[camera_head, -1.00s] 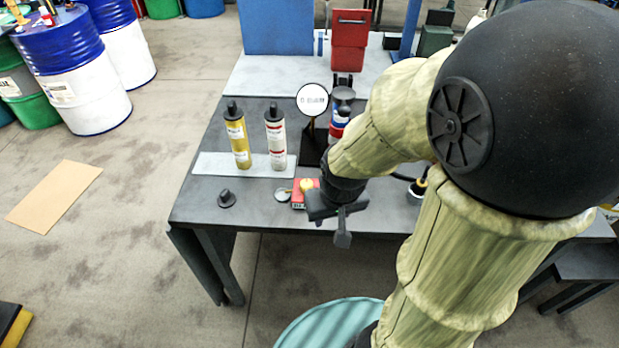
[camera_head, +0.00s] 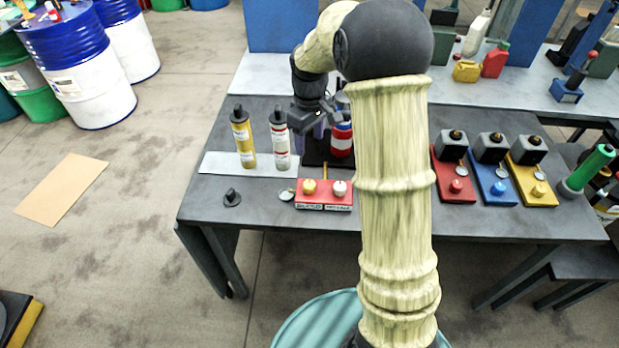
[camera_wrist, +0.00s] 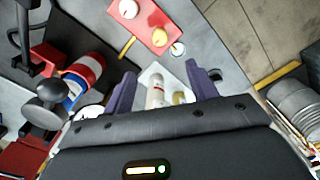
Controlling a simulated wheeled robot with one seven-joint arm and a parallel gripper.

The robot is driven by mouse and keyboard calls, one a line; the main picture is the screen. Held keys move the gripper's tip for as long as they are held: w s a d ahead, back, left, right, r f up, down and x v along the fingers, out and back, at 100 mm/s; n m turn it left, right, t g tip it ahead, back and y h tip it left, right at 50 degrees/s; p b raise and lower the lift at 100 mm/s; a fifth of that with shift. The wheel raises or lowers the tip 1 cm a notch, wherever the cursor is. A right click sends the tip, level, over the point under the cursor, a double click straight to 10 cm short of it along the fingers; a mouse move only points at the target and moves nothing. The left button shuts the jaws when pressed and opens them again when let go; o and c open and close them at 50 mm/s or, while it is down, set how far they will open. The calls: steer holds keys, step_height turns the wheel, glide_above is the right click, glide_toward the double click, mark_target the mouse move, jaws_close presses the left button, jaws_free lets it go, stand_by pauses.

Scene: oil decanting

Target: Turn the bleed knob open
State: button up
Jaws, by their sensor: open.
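A red block (camera_head: 323,201) with two knobs sits near the table's front edge. Its left, pale yellow knob (camera_head: 309,187) stands above a label that seems to read BLEED; its right knob (camera_head: 339,187) is white. In the wrist view the block (camera_wrist: 142,20), yellow knob (camera_wrist: 160,38) and white knob (camera_wrist: 127,9) show at the top, beyond my fingertips. My gripper (camera_wrist: 161,76) is open, its purple fingers apart. In the head view my gripper (camera_head: 314,125) is behind the block, above the table near the bottles. Nothing touches the knobs.
A yellow bottle (camera_head: 242,138) and a white bottle (camera_head: 279,138) stand left of my gripper. A red, white and blue cylinder (camera_head: 342,142) stands close by, partly hidden by my arm. Red, blue and yellow (camera_head: 531,183) stations stand to the right. The front-left tabletop is mostly clear.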

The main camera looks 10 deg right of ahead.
mark_target(310, 184)
steer(key=shift+w, duration=0.1)
stand_by(0.3)
step_height(310, 184, down, 17)
steer(key=p, duration=0.2)
steer(key=shift+f+p, duration=0.15)
steer(key=shift+p, duration=0.25)
steer(key=shift+c, duration=0.4)
steer(key=c, duration=0.9)
